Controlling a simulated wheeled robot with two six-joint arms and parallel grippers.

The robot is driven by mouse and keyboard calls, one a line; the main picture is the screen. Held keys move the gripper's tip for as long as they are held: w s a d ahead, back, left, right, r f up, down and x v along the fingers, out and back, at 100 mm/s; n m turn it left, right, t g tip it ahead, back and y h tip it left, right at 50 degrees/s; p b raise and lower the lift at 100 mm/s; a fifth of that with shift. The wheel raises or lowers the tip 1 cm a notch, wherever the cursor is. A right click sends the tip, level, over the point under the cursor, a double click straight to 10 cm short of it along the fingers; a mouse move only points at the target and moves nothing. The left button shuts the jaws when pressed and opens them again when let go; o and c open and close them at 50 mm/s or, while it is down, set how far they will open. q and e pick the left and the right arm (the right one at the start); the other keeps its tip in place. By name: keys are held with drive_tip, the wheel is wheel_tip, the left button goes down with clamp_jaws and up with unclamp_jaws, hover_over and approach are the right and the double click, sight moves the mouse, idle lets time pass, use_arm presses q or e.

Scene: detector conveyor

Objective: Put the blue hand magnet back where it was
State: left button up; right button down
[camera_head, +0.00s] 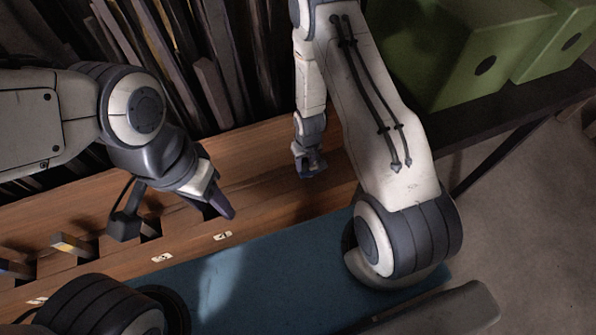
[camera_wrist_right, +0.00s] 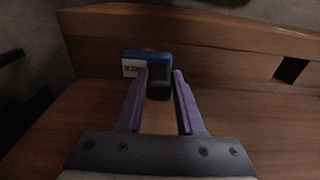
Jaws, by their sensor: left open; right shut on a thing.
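The blue hand magnet (camera_wrist_right: 149,62) shows in the right wrist view as a blue block with a small white label and a dark grip. My right gripper (camera_wrist_right: 158,78) has its purple fingers on either side of the dark grip and is shut on it. The block lies in front of a wooden board; I cannot tell if it touches the wood. In the head view my right gripper (camera_head: 309,170) is over the wooden rack, small and dark, and the magnet cannot be made out. My left gripper (camera_head: 220,208) is open and empty above the rack's labelled front.
The wooden rack (camera_head: 270,175) has dark slots and white labels along its front. A yellowish-ended tool (camera_head: 73,244) and a blue-ended tool (camera_head: 16,268) sit in slots at left. A blue mat (camera_head: 270,270) lies in front. Green boxes (camera_head: 480,50) stand at upper right.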

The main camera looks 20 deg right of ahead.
drive_tip(key=shift+w+a+f, duration=0.8)
drive_tip(key=shift+a, duration=0.05)
drive_tip(key=shift+f+b, duration=0.45)
drive_tip(key=shift+f, duration=1.4)
drive_tip(key=shift+f, duration=0.2)
drive_tip(key=c, duration=0.5)
unclamp_jaws()
